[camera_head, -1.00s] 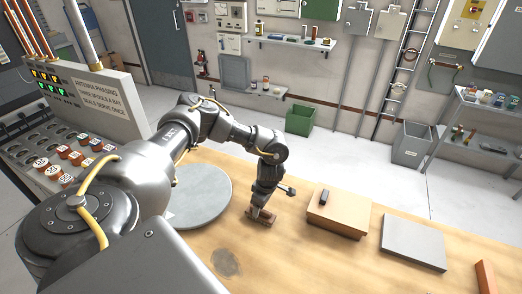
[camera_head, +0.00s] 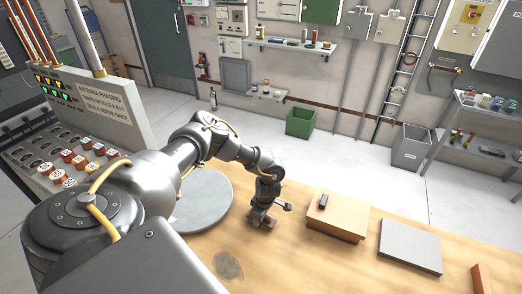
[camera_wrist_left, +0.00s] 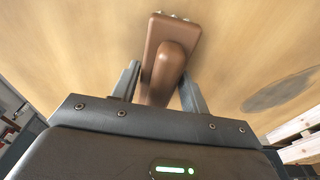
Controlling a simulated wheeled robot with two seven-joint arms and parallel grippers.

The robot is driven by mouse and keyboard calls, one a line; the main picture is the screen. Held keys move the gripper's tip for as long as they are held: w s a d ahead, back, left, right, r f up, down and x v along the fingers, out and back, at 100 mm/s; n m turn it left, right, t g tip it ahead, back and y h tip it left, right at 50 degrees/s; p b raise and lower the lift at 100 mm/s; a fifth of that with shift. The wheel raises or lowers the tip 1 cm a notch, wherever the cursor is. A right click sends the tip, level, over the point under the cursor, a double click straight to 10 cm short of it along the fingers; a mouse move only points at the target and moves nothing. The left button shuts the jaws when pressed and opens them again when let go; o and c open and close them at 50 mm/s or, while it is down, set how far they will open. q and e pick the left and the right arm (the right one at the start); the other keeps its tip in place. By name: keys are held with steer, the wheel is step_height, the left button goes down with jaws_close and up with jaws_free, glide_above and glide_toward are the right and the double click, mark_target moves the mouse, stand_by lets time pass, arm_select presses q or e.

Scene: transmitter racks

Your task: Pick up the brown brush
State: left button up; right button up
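The brown brush (camera_head: 271,223) is at my left gripper (camera_head: 261,216), at the wooden table in the head view. In the left wrist view the brush (camera_wrist_left: 178,32) has a rounded handle that passes between the two fingers of my left gripper (camera_wrist_left: 160,82). The fingers lie close against both sides of the handle, shut on it. A row of small pale tips shows at the brush's far edge. I cannot tell whether the brush touches the table. My right gripper is not in view.
On the table (camera_head: 310,262) a round grey disc (camera_head: 205,200) lies left of the gripper. The table front is mostly clear.

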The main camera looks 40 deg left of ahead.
arm_select(q)
steer(key=c, duration=0.5)
steer(key=shift+c, duration=0.3)
steer(key=shift+r, duration=0.15)
steer(key=shift+w+r, duration=0.1)
steer(key=shift+r, duration=0.5)
steer(key=d+r+b, duration=0.1)
steer(key=r, duration=0.1)
steer(key=d+r, duration=0.2)
steer(key=s+d+r+b, duration=0.1)
steer(key=r, duration=0.1)
steer(key=shift+s+d+r+b, duration=0.1)
steer(key=shift+d+r+b, duration=0.1)
steer(key=shift+b, duration=0.15)
steer(key=s+d+r+b, duration=0.2)
steer(key=d+r, duration=0.3)
steer(key=d, duration=0.4)
steer(key=shift+s, duration=0.45)
steer(key=shift+r, duration=0.1)
